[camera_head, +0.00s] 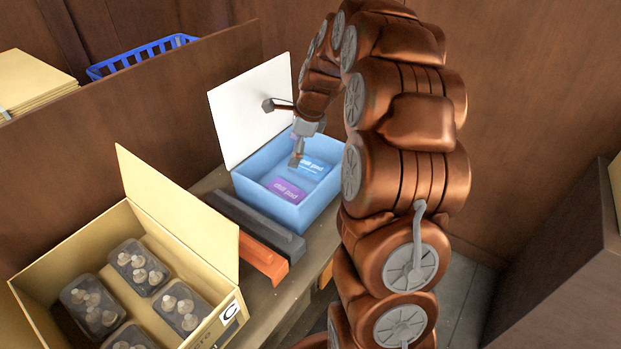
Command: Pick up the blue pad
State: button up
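The blue pad (318,169) lies in the light blue box (322,203), toward its far right part. It has white lettering, and its left end is partly hidden by a gripper finger. A purple pad (287,191) lies in the same box, nearer and to the left. My gripper (283,131) is above the far left part of the box. Its two fingers are spread wide, one toward the white lid and one pointing down beside the blue pad in the picture. Nothing shows between them. I cannot tell whether the lower finger touches the pad.
The box's white lid (252,112) stands upright behind it. Dark grey and orange bars (262,259) lie to its left. A yellow carton (62,246) with several mushroom trays stands at the front left. A wooden partition and a blue basket (140,54) are behind.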

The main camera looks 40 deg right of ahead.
aim_at(311, 166)
jog(key=w+d+f+m+b, duration=0.1)
jog(key=d+f+m, duration=0.1)
jog(key=d, duration=0.1)
jog(key=w+d+f+m+b, duration=0.1)
jog(key=d+f+m, duration=0.1)
jog(key=d+f, duration=0.1)
jog(key=w+d+f+m+t+b, duration=0.1)
jog(key=w+d+f+m, duration=0.1)
jog(key=d, duration=0.3)
jog(key=shift+d+f+m+h, duration=0.2)
jog(key=shift+f+m+h, duration=0.2)
jog(key=shift+f, duration=0.35)
jog(key=shift+x, duration=3.8)
jog(key=shift+r, duration=0.1)
jog(key=c, duration=1.2)
